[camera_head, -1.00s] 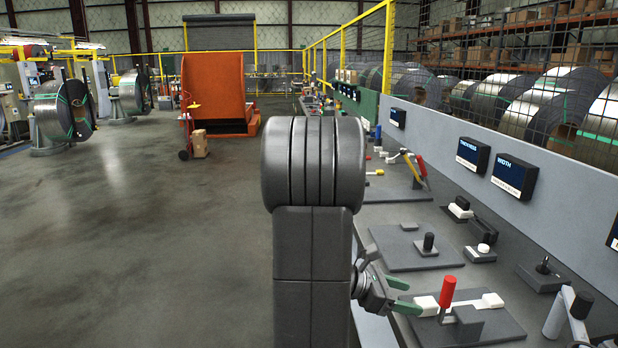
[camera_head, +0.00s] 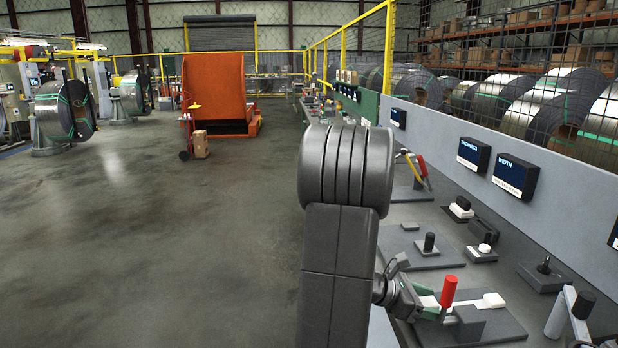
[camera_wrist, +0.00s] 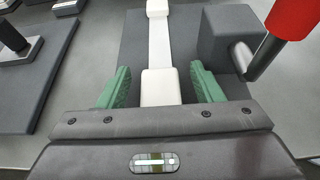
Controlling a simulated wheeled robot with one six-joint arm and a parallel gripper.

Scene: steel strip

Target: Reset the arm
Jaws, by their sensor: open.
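My gripper (camera_head: 432,302) is at the lower right of the head view, low over the bench beside a red-handled lever (camera_head: 448,291). In the wrist view my gripper (camera_wrist: 155,86) has its two green fingers apart, one on each side of a white block at the near end of a white bar (camera_wrist: 158,45). Whether the fingers touch the block cannot be told. The lever's red handle also shows at the top right of the wrist view (camera_wrist: 296,15). My arm hides part of the bench in the head view.
The grey bench carries several fixtures, including a black knob on a plate (camera_head: 429,243) and a joystick box (camera_head: 543,272). A panel with dark displays (camera_head: 514,176) stands along its back. Open floor (camera_head: 150,250) lies to the left, with an orange machine (camera_head: 213,90) beyond.

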